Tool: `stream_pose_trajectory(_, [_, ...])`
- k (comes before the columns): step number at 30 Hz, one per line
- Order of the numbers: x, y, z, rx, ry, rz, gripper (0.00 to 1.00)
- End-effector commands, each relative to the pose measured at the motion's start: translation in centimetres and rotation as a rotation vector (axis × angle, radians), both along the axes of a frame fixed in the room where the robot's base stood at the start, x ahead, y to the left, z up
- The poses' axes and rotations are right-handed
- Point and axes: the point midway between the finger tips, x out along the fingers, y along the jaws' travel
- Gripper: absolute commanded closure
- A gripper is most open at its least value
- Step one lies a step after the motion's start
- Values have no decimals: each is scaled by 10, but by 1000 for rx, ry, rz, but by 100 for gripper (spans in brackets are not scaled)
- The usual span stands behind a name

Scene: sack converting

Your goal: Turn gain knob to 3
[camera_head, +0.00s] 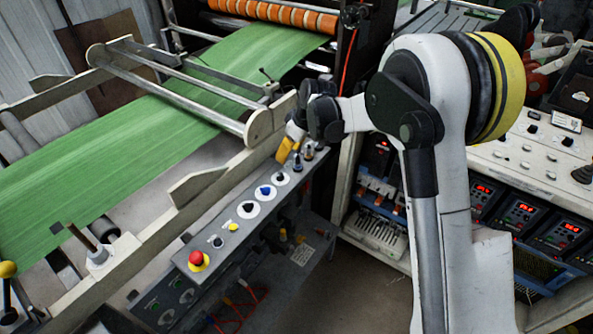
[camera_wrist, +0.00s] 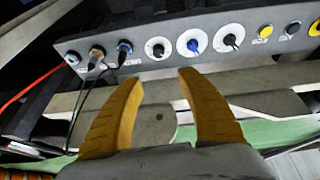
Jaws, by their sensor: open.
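A grey control panel (camera_head: 222,228) carries three knobs on round white dials. In the head view these are a near black knob (camera_head: 248,209), a blue knob (camera_head: 265,191) and a far black knob (camera_head: 281,178). The wrist view shows a left black knob (camera_wrist: 158,49), the blue knob (camera_wrist: 193,44) and a right black knob (camera_wrist: 231,40). Labels and dial numbers are too small to read, so I cannot tell which is gain. My gripper (camera_wrist: 160,76) has yellow fingers spread apart and empty. Its fingertips appear just below the left black knob, apart from it.
The panel also has a red emergency button (camera_head: 196,258), a yellow button (camera_head: 233,227) and connectors with cables (camera_wrist: 97,54). A machine rail and green sack web (camera_head: 110,150) lie beside the panel. A rack of red-lit displays (camera_head: 520,212) stands at right.

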Motion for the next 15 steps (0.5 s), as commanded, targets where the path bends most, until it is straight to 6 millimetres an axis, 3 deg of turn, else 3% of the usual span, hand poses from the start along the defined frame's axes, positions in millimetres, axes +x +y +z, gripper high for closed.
stream_pose_trajectory(3, [11,12,-25,-2,5,52,55])
stream_pose_trajectory(11, [19,21,-54,-2,8,75,55])
stream_pose_trajectory(15, [26,29,-80,-2,8,74,55])
